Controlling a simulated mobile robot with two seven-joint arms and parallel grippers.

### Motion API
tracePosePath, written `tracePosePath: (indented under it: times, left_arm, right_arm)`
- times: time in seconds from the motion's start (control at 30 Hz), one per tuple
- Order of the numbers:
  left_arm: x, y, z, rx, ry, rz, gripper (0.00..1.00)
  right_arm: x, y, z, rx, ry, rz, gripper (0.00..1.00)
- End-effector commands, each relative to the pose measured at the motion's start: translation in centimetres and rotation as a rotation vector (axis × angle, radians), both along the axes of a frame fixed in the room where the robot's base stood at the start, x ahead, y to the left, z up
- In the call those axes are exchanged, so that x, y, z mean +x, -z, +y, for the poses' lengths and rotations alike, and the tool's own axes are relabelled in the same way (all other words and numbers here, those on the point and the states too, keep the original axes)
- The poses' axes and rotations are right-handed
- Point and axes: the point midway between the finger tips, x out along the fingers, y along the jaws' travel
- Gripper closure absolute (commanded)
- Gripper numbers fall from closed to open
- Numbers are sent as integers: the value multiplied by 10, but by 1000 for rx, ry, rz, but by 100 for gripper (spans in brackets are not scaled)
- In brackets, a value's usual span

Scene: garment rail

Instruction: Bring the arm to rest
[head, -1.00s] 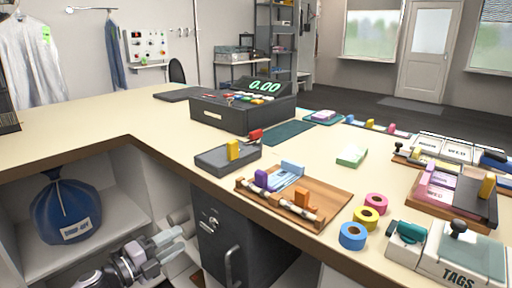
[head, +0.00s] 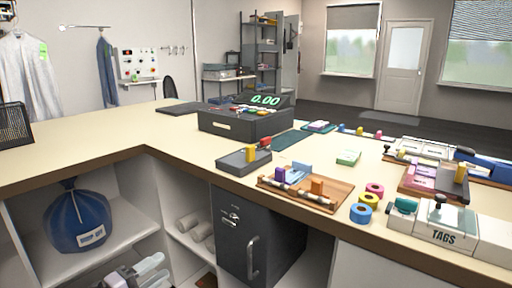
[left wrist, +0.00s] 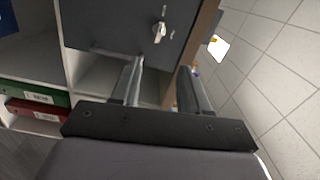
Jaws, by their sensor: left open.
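My right gripper is in neither view.
The counter (head: 120,144) runs above with a cash register (head: 245,122), a wooden tray (head: 335,204) and tape rolls (head: 361,214) on it. A blue bag (head: 77,218) sits on the shelf at left. The dark cabinet's handle (head: 252,258) sticks out. Binders (left wrist: 35,115) stand at left.

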Motion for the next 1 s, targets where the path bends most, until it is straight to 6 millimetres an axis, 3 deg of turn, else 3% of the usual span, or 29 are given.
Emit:
tracePosePath:
  times: [0.1,0.33,0.8,1.0]
  left_arm:
    - [-27,10,-19,-150,-55,114,55]
    - [-85,34,-36,-465,-229,380,55]
    - [-249,68,-38,-1038,-706,983,55]
    - [-279,71,-36,-1116,-794,1077,55]
  right_arm:
    - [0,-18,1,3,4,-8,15]
    - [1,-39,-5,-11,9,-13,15]
    - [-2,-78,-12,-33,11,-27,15]
    - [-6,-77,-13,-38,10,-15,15]
